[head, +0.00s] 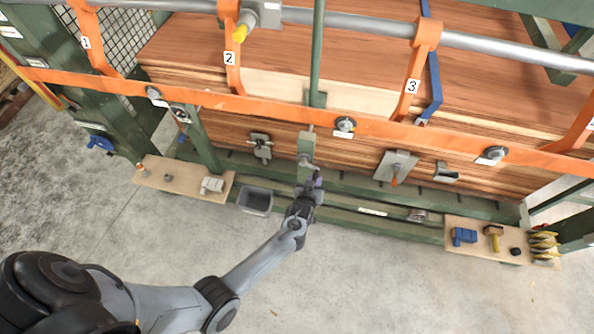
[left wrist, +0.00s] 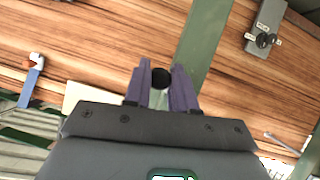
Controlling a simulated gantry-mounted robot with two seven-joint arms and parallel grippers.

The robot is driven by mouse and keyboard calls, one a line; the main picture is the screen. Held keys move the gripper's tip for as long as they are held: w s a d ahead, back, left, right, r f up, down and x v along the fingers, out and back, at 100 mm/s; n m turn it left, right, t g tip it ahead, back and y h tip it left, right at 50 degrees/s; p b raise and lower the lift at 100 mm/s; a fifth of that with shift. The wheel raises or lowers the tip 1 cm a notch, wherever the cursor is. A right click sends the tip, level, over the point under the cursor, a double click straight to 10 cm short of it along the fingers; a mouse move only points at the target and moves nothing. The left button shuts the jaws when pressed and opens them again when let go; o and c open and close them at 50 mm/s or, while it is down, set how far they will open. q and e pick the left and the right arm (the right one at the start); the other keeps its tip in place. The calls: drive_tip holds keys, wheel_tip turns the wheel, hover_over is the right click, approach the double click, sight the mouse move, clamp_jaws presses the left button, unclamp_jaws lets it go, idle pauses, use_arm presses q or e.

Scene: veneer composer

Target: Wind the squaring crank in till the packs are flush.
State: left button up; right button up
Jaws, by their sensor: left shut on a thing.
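My left gripper (head: 315,181) reaches up to the middle of the press front. In the left wrist view its two purple fingers (left wrist: 160,88) are shut on a light round grip with a black end (left wrist: 160,77), which looks like the squaring crank's handle. The crank's grey-green housing (head: 306,146) stands just beyond the fingers in the head view; the crank arm is mostly hidden. The veneer packs (head: 215,122) lie stacked behind the orange bar, with reddish-brown striped layers and a paler layer in the middle. I cannot tell whether their edges are flush. My right gripper is not in view.
An orange bar (head: 270,108) with round knobs crosses the front, with numbered orange arms above it. A grey bin (head: 256,200) sits left of my gripper. Boards with small tools stand at left (head: 190,183) and right (head: 480,237). The concrete floor in front is clear.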

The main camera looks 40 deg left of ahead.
use_arm(q)
drive_tip(key=shift+a, duration=0.15)
drive_tip(key=o, duration=0.6)
drive_tip(key=shift+s, duration=0.1)
drive_tip(key=shift+o, duration=0.3)
drive_tip(key=shift+a, duration=0.15)
drive_tip(key=shift+r, duration=0.15)
drive_tip(key=shift+d+r+p, duration=0.2)
drive_tip(key=shift+d+p, duration=0.1)
drive_tip(key=shift+d, duration=0.05)
